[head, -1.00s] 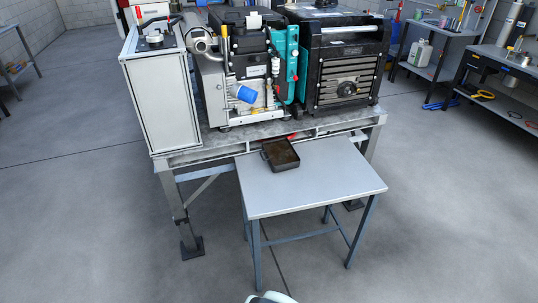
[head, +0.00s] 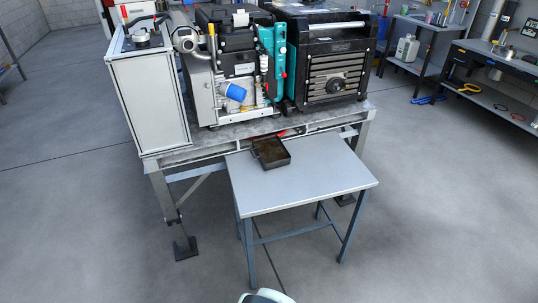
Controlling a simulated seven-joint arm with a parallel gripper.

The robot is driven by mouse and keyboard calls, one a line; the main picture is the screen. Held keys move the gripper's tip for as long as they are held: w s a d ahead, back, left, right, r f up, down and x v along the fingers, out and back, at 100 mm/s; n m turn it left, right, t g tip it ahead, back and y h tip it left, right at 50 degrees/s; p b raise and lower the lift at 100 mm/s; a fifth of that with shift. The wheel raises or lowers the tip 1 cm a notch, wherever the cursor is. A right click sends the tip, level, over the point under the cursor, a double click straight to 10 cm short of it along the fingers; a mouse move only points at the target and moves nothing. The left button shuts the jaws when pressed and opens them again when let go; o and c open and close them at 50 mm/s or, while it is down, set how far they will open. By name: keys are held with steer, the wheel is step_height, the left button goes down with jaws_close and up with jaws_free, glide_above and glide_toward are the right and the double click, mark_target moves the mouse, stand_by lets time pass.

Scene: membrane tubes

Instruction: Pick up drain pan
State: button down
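The drain pan (head: 271,153) is a small, dark, shallow rectangular pan with a brownish inside. It sits near the back edge of a light grey table (head: 300,184), close to the front of the machine bench. A small handle or tab seems to stick out at its left side. My gripper is not in view. A pale rounded part at the bottom edge seems to be part of my own body.
Behind the table stands a metal bench (head: 200,152) with a grey cabinet (head: 150,92), a pump with a blue filter (head: 235,92) and a black slatted unit (head: 330,70). Side workbenches (head: 500,70) stand at the right. The floor in front is clear.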

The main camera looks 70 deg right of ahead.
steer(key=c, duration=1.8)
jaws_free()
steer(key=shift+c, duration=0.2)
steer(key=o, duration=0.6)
